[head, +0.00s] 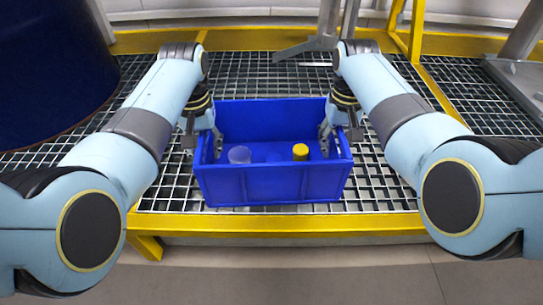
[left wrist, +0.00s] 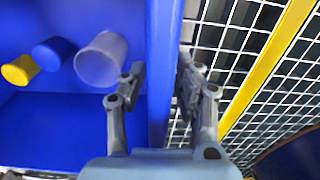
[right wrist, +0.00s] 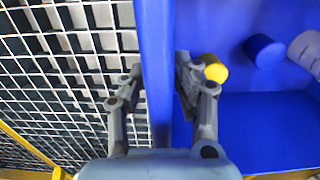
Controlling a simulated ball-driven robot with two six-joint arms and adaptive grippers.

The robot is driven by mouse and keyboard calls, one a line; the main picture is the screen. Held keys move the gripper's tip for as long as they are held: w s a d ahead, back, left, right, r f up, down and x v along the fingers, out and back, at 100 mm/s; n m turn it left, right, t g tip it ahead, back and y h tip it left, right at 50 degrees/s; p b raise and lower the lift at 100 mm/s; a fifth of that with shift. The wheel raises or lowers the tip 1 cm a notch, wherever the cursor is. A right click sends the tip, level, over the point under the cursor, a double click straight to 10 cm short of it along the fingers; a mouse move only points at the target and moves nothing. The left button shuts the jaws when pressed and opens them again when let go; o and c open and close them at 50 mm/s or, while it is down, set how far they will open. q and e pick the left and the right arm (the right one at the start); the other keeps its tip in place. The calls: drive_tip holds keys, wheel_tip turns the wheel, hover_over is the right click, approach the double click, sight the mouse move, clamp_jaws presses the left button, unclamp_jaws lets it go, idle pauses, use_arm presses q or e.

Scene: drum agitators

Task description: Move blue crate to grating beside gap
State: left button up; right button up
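The blue crate (head: 270,183) is upright at the front of the grating (head: 390,185), near the yellow front edge; I cannot tell whether it touches the grating. It holds a pale translucent cup (head: 239,155), a blue cylinder (left wrist: 53,53) and a yellow-topped piece (head: 300,151). My left gripper (left wrist: 160,85) straddles the crate's left wall, one finger inside and one outside, with the pads against it. My right gripper (right wrist: 158,85) is likewise closed on the right wall. I cannot make out a gap in the grating.
A large dark blue drum (head: 50,70) stands at the left. Yellow beams (head: 260,40) and posts (head: 416,30) run behind the grating. A grey metal bracket (head: 310,45) lies behind the crate, and a grey plate with a post (head: 515,75) stands at the right. Bare grating shows behind the crate.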

use_arm(q)
clamp_jaws()
use_arm(e)
clamp_jaws()
use_arm(q)
drive_tip(key=shift+r, duration=0.1)
